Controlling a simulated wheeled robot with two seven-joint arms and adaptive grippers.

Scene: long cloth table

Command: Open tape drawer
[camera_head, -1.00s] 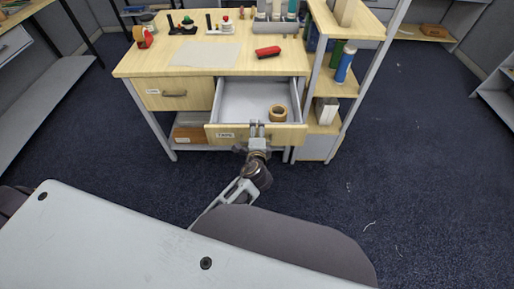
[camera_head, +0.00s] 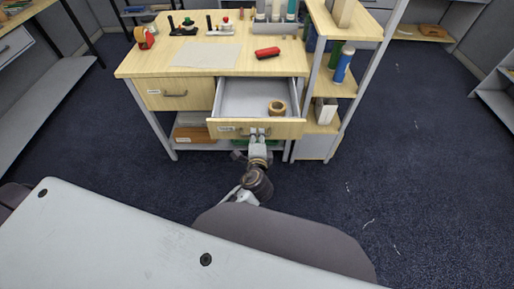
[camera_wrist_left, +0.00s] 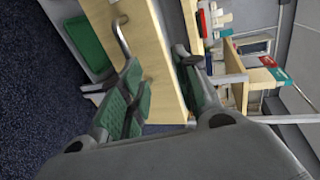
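The tape drawer (camera_head: 225,129), with a light wood front and a small label, stands pulled out below the right part of the desk. A tan tape roll (camera_head: 277,108) lies in its grey inside. My left gripper (camera_head: 260,132) is at the middle of the drawer front, over the handle area. In the left wrist view, its green-padded fingers (camera_wrist_left: 160,75) are spread apart, with the wood front (camera_wrist_left: 160,40) showing between them. The metal handle (camera_wrist_left: 122,35) is partly hidden behind one finger; contact cannot be told. My right gripper is out of view.
A second, shut drawer (camera_head: 155,93) is to the left. The desktop (camera_head: 145,65) holds a paper sheet (camera_head: 205,55), a red item (camera_head: 267,53) and stamps. A shelf unit (camera_head: 340,88) stands close on the right. Dark carpet (camera_head: 420,160) is open to the right.

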